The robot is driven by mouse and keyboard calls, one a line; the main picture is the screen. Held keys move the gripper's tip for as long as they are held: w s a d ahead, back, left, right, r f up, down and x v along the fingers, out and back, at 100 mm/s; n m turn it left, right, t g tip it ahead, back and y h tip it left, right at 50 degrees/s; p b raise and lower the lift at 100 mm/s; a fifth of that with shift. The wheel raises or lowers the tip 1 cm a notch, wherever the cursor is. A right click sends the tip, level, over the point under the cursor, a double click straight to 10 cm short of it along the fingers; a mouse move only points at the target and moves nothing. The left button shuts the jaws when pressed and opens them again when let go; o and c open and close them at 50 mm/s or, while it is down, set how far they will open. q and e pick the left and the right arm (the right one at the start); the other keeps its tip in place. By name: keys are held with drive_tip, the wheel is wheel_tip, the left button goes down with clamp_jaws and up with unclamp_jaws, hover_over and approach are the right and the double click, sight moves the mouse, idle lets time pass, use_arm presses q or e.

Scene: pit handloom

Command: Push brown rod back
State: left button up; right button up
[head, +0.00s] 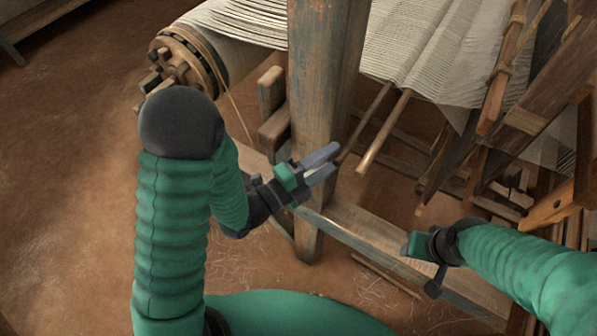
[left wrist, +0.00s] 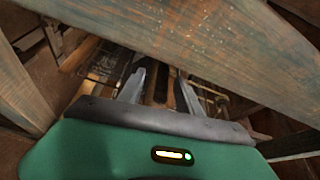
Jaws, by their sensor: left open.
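A thin dark brown rod (head: 366,117) slopes down under the white threads, beside a lighter tan rod (head: 385,131). Its near end is close to the fingertips of my left gripper (head: 337,158). The left gripper is open beside the wooden post, its fingers pointing right. I cannot tell whether a finger touches the rod. In the left wrist view my left gripper (left wrist: 162,80) shows two spread fingers below a big beam, with rod-like wood beyond them. My right gripper (head: 412,246) is low at right, apart from both rods; its jaws are unclear.
The thick wooden post (head: 315,110) stands right behind my left gripper. A horizontal beam (head: 375,238) runs low between the grippers. The toothed roller (head: 183,62) is at upper left, and the loom's frame (head: 540,110) crowds the right. The floor (head: 70,170) at left is clear.

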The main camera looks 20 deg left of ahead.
use_arm(q)
drive_tip(key=p+v, duration=0.6)
drive_tip(key=v, duration=0.3)
drive_tip(key=shift+s+a, duration=0.15)
drive_tip(key=shift+a, duration=0.25)
use_arm(e)
drive_tip(key=w+v, duration=0.1)
drive_tip(key=v, duration=0.7)
drive_tip(key=shift+w+r, duration=0.15)
drive_tip(key=shift+w, duration=0.3)
use_arm(q)
drive_tip(key=shift+d, duration=0.1)
